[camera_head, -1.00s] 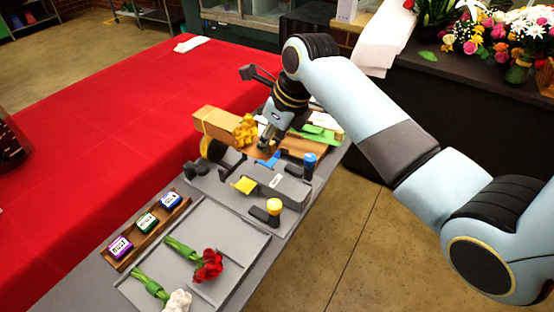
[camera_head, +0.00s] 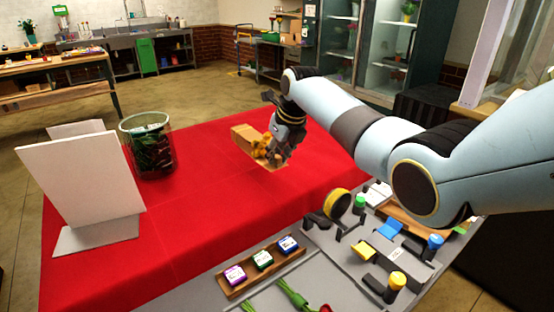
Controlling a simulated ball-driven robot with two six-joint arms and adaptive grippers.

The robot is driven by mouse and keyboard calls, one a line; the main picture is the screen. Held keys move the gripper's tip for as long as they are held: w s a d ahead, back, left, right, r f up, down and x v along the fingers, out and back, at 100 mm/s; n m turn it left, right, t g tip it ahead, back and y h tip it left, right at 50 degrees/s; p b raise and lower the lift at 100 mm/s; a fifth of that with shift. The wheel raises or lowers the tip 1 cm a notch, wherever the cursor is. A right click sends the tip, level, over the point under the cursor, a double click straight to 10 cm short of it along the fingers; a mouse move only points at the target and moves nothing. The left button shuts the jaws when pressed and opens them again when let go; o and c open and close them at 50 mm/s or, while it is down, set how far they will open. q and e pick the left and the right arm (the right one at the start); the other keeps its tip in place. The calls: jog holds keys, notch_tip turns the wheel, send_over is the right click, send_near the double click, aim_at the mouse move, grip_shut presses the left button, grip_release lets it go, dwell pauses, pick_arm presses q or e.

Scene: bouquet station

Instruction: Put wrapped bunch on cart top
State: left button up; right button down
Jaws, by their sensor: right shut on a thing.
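The wrapped bunch (camera_head: 243,137) is a brown paper wrap with yellow at its right end. My right gripper (camera_head: 274,158) is shut on it at the yellow end, and the fingers partly hide that end. The bunch is over the red-covered table (camera_head: 215,205); I cannot tell whether it touches the cloth. My left gripper is not in view.
A glass container (camera_head: 148,148) and white panels (camera_head: 85,185) stand on the left of the red table. A grey work surface with a yellow tape roll (camera_head: 338,204), a rack of labelled blocks (camera_head: 262,262) and stems lies in front. Floor is open at back left.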

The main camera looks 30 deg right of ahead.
aim_at(279, 167)
jog(key=shift+d+f+b, duration=0.1)
jog(key=shift+f+b, duration=0.5)
jog(key=shift+f, duration=0.05)
notch_tip(279, 167, down, 4)
jog(key=b, duration=0.4)
jog(key=shift+b, duration=0.3)
jog(key=shift+f, duration=1.3)
jog(key=shift+p, duration=0.3)
jog(key=shift+f, duration=0.2)
jog(key=c, duration=0.8)
grip_release()
jog(key=shift+s, duration=0.1)
jog(key=shift+o, duration=0.2)
jog(key=shift+r, duration=0.1)
